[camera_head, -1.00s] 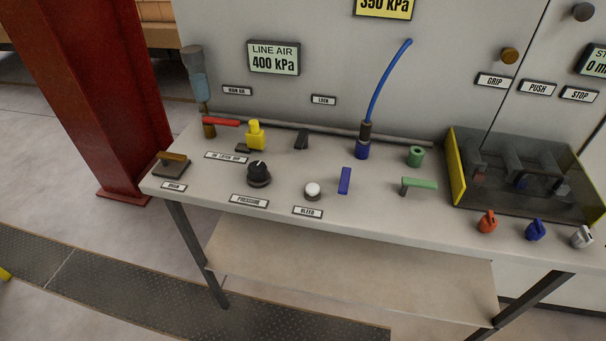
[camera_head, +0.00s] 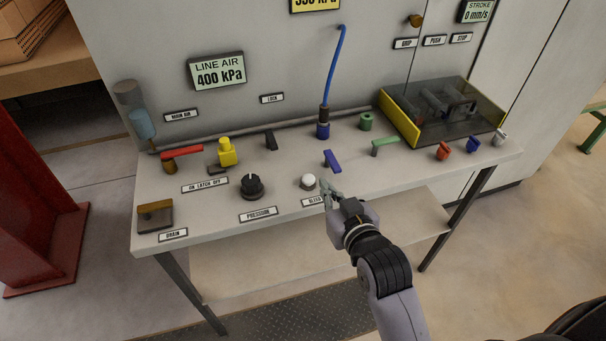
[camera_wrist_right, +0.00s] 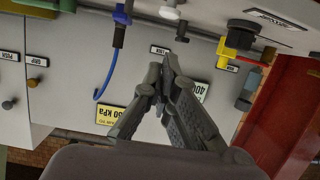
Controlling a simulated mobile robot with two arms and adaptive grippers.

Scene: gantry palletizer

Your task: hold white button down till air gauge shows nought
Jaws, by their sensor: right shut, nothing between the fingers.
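The white button (camera_head: 308,181) stands on the bench above the BLEED label (camera_head: 313,202). My right gripper (camera_head: 326,188) is shut and empty, its fingertips just right of the button; I cannot tell whether they touch it. In the right wrist view, which is upside down, the gripper (camera_wrist_right: 167,64) is shut, and the white button (camera_wrist_right: 169,11) shows past its tips. The green LINE AIR gauge (camera_head: 217,71) reads 400 kPa. A yellow gauge (camera_head: 315,4), cut by the top edge, appears to read 350 kPa. My left gripper is not in view.
The black PRESSURE knob (camera_head: 251,186) is left of the button, and a blue lever (camera_head: 332,160) is close behind the fingertips. A green lever (camera_head: 385,145) and a dark, yellow-sided box (camera_head: 400,120) are further right. A red lever (camera_head: 182,149) and yellow valve (camera_head: 227,152) are back left.

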